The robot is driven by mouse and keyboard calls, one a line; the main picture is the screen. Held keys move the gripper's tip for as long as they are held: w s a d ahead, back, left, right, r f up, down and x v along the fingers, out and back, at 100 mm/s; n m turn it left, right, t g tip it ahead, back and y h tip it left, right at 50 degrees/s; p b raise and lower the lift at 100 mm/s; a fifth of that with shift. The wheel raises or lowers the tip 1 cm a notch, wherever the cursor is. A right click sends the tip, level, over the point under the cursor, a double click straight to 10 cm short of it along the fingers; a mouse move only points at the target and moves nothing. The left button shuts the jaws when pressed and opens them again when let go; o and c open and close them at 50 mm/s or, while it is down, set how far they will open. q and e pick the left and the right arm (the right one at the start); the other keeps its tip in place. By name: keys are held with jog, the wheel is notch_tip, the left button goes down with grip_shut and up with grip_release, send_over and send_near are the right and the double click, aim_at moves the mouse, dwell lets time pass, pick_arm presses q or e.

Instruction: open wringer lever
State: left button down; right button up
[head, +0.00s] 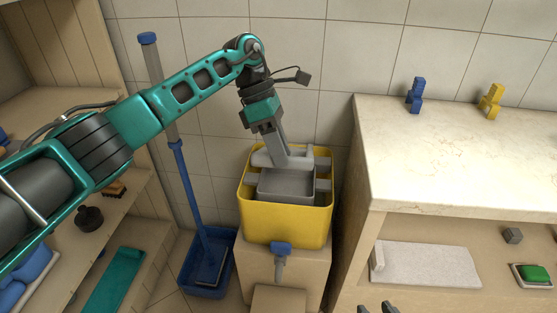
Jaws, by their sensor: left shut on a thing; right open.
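The grey wringer (286,186) sits inside the yellow bucket (285,222), which stands on a beige stand. Its grey lever (274,150) rises from the wringer's back part, nearly upright and leaning slightly left at the top. My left gripper (268,131) reaches in from the left, above the bucket, and is shut on the upper part of the lever. The gripper hides the lever's top end. My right gripper (377,308) shows only as two dark fingertips at the bottom edge, apart and empty, well away from the bucket.
A blue mop (186,180) leans on the tiled wall in a blue tray (190,287), left of the bucket. The marble counter (450,160) stands close on the right. A blue-topped grey handle (281,248) is in front of the bucket. Shelves line the left.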

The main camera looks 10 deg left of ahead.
pick_arm(q)
jog(key=shift+w+a+r+g+b, duration=0.1)
jog(key=shift+w+r+g+b, duration=0.25)
jog(key=shift+w+r, duration=0.45)
jog(key=shift+w, duration=0.2)
jog(key=shift+f, duration=0.1)
